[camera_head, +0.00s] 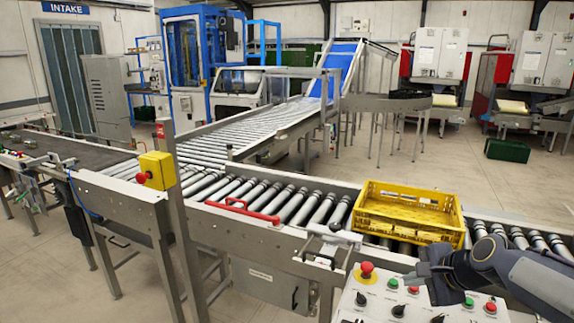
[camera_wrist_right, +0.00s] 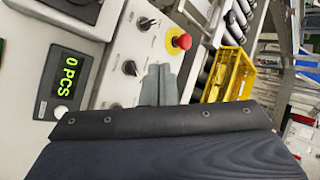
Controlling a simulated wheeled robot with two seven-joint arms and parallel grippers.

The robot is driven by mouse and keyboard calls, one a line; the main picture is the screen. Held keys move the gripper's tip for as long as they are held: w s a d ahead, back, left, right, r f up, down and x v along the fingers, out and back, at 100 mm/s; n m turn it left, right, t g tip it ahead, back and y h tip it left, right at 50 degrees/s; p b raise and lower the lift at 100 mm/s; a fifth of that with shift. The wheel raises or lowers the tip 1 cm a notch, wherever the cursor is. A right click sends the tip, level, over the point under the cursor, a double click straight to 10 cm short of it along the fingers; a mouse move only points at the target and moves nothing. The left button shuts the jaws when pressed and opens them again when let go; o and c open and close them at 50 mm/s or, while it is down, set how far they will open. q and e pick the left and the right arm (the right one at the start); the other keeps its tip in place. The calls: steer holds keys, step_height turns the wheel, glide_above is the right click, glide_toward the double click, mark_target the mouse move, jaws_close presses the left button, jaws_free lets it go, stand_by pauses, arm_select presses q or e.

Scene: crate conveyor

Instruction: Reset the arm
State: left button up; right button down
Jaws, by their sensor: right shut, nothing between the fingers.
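My right arm comes in from the lower right in the head view, and its dark gripper (camera_head: 420,275) is over the control panel (camera_head: 348,302), in front of the yellow crate. The gripper is shut and empty. In the right wrist view its grey fingers (camera_wrist_right: 159,84) are together, in front of the panel with its knobs and red button (camera_wrist_right: 181,40). The gap between fingers and panel is hard to judge. My left gripper is not in view.
A yellow crate (camera_head: 408,212) stands on the roller conveyor (camera_head: 290,200) just behind my gripper. A red handle bar (camera_head: 238,210) lies along the conveyor's near edge. A yellow box (camera_head: 157,169) is on a post at left. A counter display (camera_wrist_right: 67,75) shows in the wrist view.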

steer(key=s+a+f+n, duration=0.1)
steer(key=s+n, duration=0.3)
steer(key=s, duration=0.5)
steer(key=s+a+f+n+g, duration=0.1)
steer(key=s+a+n, duration=0.3)
steer(key=s, duration=0.5)
steer(key=s+a+f+n+g, duration=0.1)
steer(key=s+a+f+n, duration=0.1)
steer(key=s+n, duration=0.4)
steer(key=s+f, duration=0.1)
steer(key=s, duration=0.2)
steer(key=shift+a+f, duration=0.2)
steer(key=shift+f, duration=0.05)
